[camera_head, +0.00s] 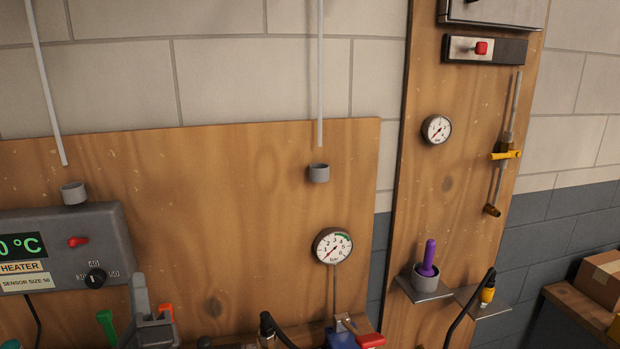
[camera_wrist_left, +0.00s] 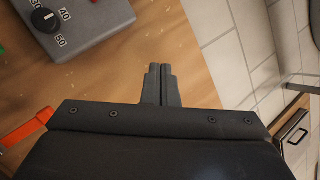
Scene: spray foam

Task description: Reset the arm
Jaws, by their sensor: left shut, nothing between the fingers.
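My left gripper (camera_head: 140,283) shows at the bottom left of the head view, pointing up, just right of the grey heater box. In the left wrist view my left gripper (camera_wrist_left: 161,70) has its two dark fingers together with nothing between them. It is in front of the wooden board (camera_wrist_left: 130,50), and the heater box (camera_wrist_left: 85,20) is at the upper left. My right gripper is in neither view.
The heater box (camera_head: 75,240) has a red switch and black knob. A pressure gauge (camera_head: 332,246) is on the wooden board (camera_head: 230,200). A purple-handled tool (camera_head: 428,258) stands in a grey cup on a shelf. A cardboard box (camera_head: 603,278) is at the right.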

